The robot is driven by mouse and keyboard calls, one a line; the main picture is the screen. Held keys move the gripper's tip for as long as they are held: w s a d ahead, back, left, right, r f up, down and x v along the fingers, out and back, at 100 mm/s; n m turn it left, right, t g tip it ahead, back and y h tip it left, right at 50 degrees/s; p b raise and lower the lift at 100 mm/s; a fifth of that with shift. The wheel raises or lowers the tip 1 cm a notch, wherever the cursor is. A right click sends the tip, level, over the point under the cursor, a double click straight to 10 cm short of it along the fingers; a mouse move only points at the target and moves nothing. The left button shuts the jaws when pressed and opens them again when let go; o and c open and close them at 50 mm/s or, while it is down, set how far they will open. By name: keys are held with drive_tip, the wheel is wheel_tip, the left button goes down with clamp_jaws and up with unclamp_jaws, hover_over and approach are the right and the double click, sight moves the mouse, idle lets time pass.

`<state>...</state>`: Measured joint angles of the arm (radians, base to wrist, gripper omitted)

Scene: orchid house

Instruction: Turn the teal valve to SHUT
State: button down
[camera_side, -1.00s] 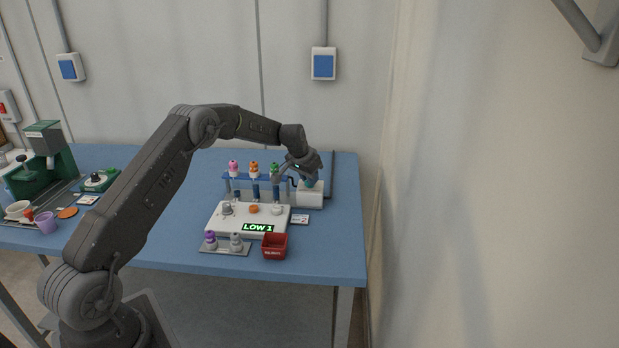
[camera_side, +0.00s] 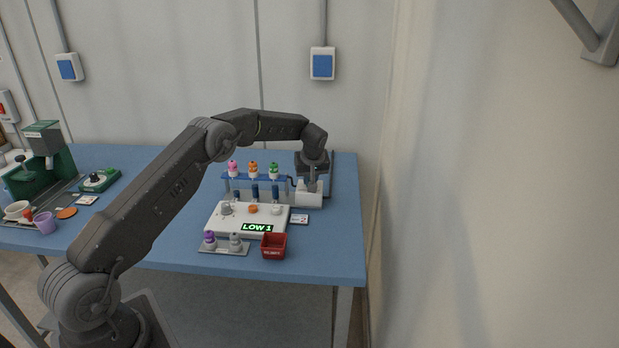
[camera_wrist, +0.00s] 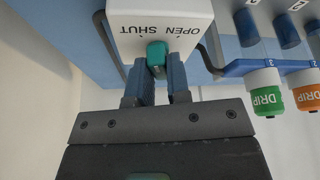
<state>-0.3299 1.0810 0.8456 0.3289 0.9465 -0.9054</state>
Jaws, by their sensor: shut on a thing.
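The teal valve (camera_wrist: 157,52) sits on a white block (camera_wrist: 128,14) marked OPEN and SHUT, upside down in the wrist view, with SHUT on the left and OPEN on the right. My gripper (camera_wrist: 160,75) is shut on the teal valve, one finger on each side. I cannot tell for sure which mark the handle points to. In the side view my gripper (camera_side: 312,186) comes down onto the white block (camera_side: 308,199) and hides the valve.
A blue rack (camera_side: 240,178) with pink, orange and green-capped drippers stands just left of the block. A dark pipe runs beside the block.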

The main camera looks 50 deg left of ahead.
drive_tip(key=n+g, duration=0.1)
drive_tip(key=n, duration=0.1)
drive_tip(key=n+g, duration=0.1)
drive_tip(key=n, duration=0.2)
drive_tip(key=shift+y, duration=0.3)
drive_tip(key=shift+n, duration=0.4)
drive_tip(key=c, duration=1.1)
unclamp_jaws()
drive_tip(key=v, duration=1.4)
drive_tip(key=shift+w, duration=0.2)
drive_tip(key=shift+a, duration=0.1)
